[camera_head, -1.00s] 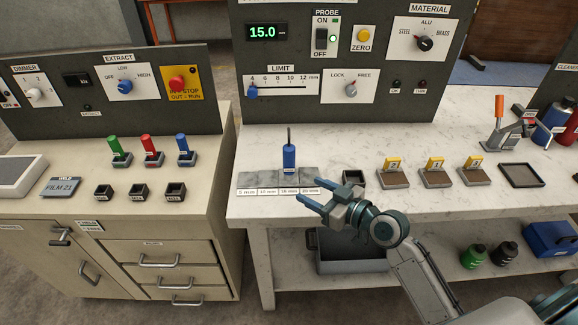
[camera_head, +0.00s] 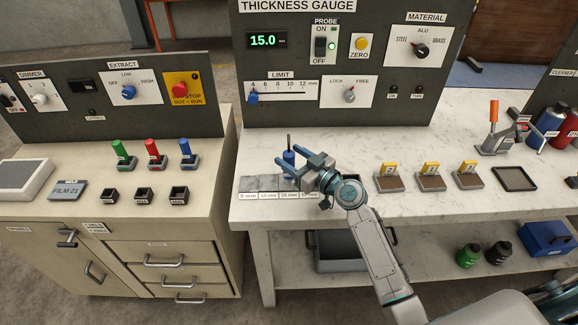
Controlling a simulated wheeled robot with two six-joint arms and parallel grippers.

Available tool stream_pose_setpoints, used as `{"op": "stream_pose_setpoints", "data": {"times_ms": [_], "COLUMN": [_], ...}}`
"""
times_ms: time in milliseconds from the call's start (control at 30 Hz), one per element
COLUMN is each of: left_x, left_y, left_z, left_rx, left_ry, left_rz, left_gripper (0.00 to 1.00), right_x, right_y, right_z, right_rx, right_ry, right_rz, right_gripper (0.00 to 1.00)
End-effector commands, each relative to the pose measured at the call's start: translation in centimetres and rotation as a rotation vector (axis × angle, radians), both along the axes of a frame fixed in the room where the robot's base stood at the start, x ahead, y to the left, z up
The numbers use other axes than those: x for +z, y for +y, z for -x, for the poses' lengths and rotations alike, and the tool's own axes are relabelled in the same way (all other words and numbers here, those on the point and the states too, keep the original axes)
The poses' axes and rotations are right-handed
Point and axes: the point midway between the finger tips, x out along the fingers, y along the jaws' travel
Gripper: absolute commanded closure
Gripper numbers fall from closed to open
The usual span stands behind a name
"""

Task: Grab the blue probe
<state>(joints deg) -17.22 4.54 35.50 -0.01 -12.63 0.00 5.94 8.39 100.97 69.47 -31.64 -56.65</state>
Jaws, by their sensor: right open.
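The blue probe (camera_head: 289,156) stands upright on a grey step block (camera_head: 251,182) near the front edge of the marble-topped bench. Its thin dark tip points up. My right gripper (camera_head: 289,170) is open at the probe, its fingers pointing left. The fingers overlap the lower part of the probe in the picture and hide some of it. I cannot tell whether they touch it. My left gripper is not in view.
The gauge panel (camera_head: 300,115) stands behind the probe, its display reading 15.0. An empty black holder and several yellow-tagged blocks (camera_head: 431,183) stand to the right. Green, red and blue handles (camera_head: 185,150) stand on the left cabinet.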

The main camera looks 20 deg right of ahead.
Motion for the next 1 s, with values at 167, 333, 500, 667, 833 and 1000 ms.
{"op": "stream_pose_setpoints", "data": {"times_ms": [167, 333, 500, 667, 833, 1000], "left_x": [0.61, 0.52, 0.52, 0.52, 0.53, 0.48], "left_y": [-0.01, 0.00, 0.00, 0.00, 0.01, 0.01], "left_z": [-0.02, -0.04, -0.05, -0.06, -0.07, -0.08], "left_rx": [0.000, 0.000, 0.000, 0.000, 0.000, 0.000], "left_ry": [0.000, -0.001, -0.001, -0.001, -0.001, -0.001], "left_rz": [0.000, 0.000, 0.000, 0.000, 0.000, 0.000], "left_gripper": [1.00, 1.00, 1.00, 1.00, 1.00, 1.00], "right_x": [0.05, -0.06, -0.06, -0.07, -0.01, 0.11], "right_y": [0.70, 0.70, 0.70, 0.70, 0.70, 0.70], "right_z": [-1.16, -1.15, -1.14, -1.14, -1.14, -1.14], "right_rx": [0.001, 0.001, 0.001, 0.001, 0.001, 0.001], "right_ry": [0.000, 0.000, 0.000, 0.001, 0.000, -0.001], "right_rz": [0.000, 0.000, 0.000, 0.000, 0.000, 0.000], "right_gripper": [0.45, 0.45, 0.73, 1.00, 1.00, 1.00]}}
